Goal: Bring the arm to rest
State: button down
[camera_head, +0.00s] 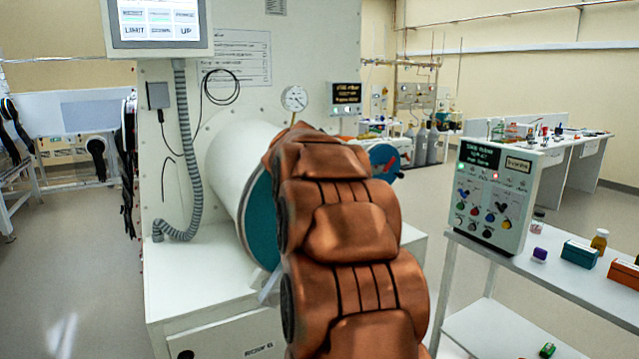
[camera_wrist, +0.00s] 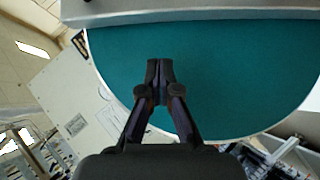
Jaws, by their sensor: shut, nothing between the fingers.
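My copper-coloured arm rises through the middle of the head view, in front of the glovebox antechamber (camera_head: 232,165), a white cylinder with a teal end. It hides part of the cylinder and the panel behind. My gripper is hidden in the head view. In the wrist view my gripper (camera_wrist: 160,68) is shut and empty, its dark fingertips together. The fingers stand out against the teal round door (camera_wrist: 240,80). I cannot tell how far the fingertips are from the door.
A white shelf table (camera_head: 600,298) at the right holds a control box (camera_head: 492,195), an orange box (camera_head: 625,276), a teal box (camera_head: 579,254) and small bottles. A screen (camera_head: 158,22) and a ribbed hose (camera_head: 186,150) are at the left. Floor shows clear at the far left.

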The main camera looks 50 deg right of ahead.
jog(key=shift+b+v, duration=0.5)
jog(key=shift+v, duration=2)
jog(key=shift+a+f, duration=0.1)
jog(key=s+a+f+g+y, duration=0.1)
jog(key=s+a+f+y, duration=0.25)
jog(key=a+f, duration=0.75)
jog(key=s+a+f+g+y, duration=0.3)
jog(key=a+f, duration=0.4)
jog(key=a, duration=0.8)
jog(key=s+a+f+g+y, duration=0.2)
jog(key=s+a+f, duration=0.4)
jog(key=s+a, duration=0.3)
jog(key=s+a+f+g+y, duration=0.2)
jog(key=s+a+f, duration=0.3)
jog(key=s+a, duration=0.5)
jog(key=s, duration=0.2)
jog(key=shift+s+f, duration=0.4)
jog(key=shift+d+y, duration=0.15)
jog(key=shift+y, duration=0.1)
